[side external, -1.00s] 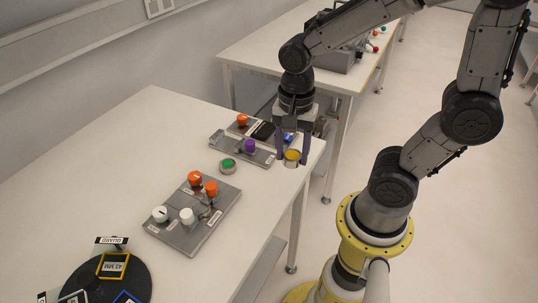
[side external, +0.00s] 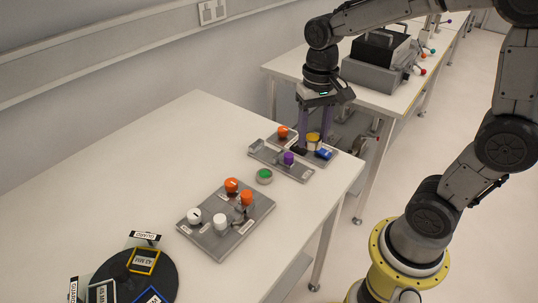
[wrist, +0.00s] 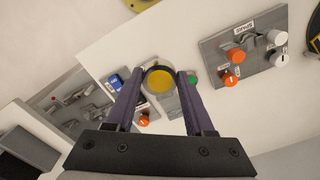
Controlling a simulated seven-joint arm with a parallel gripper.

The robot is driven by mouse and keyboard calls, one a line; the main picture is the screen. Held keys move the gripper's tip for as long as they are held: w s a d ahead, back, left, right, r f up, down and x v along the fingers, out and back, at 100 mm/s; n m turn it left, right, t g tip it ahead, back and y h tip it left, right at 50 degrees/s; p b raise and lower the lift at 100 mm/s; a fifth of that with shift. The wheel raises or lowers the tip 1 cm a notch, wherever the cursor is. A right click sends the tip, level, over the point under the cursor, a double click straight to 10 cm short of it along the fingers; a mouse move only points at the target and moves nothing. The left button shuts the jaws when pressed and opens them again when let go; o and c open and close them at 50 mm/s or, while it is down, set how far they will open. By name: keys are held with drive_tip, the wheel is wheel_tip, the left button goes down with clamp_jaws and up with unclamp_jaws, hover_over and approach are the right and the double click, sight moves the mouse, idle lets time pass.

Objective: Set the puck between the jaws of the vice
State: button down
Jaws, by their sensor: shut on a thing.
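My gripper (side external: 315,140) is shut on a round puck (side external: 313,138) with a yellow top and a grey rim. In the wrist view the puck (wrist: 159,79) sits between the two purple fingers (wrist: 160,76), yellow face towards the camera. The puck appears above the fixtures at the far end of the near table; its height is hard to tell. A low grey fixture with a purple knob (side external: 288,158) and a raised block (side external: 256,145) at its left end lies just in front; it looks like the vice. The gap between its jaws is not clear.
A plate with an orange knob (side external: 282,132) and a blue part (side external: 323,154) lies by the gripper. A green-topped puck (side external: 264,176) stands on the table. A panel with orange and white knobs (side external: 220,240) and a black disc (side external: 165,271) are nearer the camera.

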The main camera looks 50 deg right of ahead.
drive_tip(key=w+d+f, duration=0.2)
drive_tip(key=w+d, duration=0.1)
hover_over(268, 155)
drive_tip(key=s, duration=0.1)
wheel_tip(268, 155, down, 8)
drive_tip(key=shift+f, duration=0.2)
drive_tip(key=shift+w+f, duration=0.55)
drive_tip(key=shift+f, duration=1.6)
drive_tip(key=shift+f, duration=0.1)
drive_tip(key=shift+c, duration=1.4)
unclamp_jaws()
